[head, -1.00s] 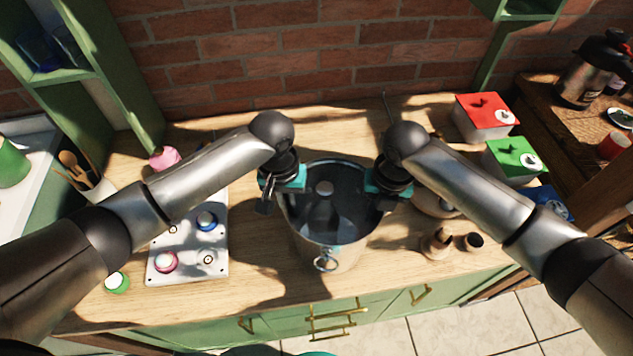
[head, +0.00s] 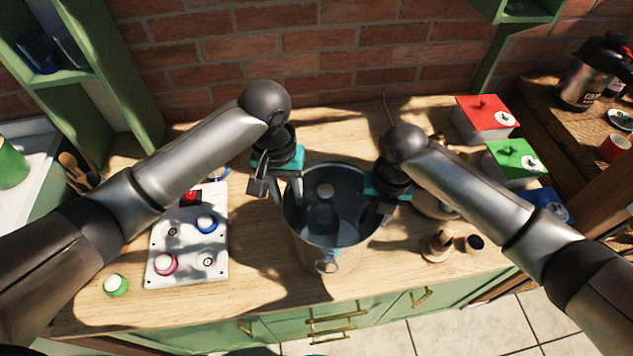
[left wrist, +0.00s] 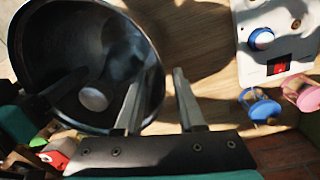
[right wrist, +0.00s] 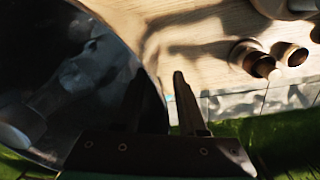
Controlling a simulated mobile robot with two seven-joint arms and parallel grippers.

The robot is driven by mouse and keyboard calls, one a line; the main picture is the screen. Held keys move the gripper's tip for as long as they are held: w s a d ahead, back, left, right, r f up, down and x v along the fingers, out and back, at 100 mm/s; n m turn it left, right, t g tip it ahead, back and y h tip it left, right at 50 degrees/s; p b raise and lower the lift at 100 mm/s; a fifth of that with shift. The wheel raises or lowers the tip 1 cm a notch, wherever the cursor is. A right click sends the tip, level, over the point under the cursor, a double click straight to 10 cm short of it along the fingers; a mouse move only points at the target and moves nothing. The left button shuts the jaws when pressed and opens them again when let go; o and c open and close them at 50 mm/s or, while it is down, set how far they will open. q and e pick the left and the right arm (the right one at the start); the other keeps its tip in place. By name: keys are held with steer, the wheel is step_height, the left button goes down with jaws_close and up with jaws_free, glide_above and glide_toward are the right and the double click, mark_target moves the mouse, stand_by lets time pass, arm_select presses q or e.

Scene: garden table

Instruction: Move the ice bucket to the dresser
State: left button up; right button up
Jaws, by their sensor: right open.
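The metal ice bucket (head: 335,255) stands on the wooden top of the green dresser (head: 270,275), with a dark bottle (head: 322,215) inside and a ring handle at its front. The bucket also fills the left of the left wrist view (left wrist: 40,40) and the right wrist view (right wrist: 60,60). My left gripper (head: 278,188) is open at the bucket's left rim, one finger over the bucket's mouth and one outside. My right gripper (head: 385,203) is open at the right rim, with its fingers on either side of it. Contact with the rim cannot be told.
A white panel with knobs (head: 187,255) lies left of the bucket, beside a green knob (head: 116,285). Small wooden pots (head: 437,245) stand at right. Red (head: 487,110), green (head: 515,158) and blue lidded boxes line the right edge. A brick wall closes the back.

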arm_select(q)
step_height(320, 180, up, 6)
steer(key=shift+a+r, duration=0.1)
steer(key=shift+a, duration=0.05)
arm_select(e)
steer(key=shift+r, duration=0.1)
steer(key=r, duration=1.2)
steer(key=shift+d, duration=0.4)
steer(key=shift+f, duration=0.1)
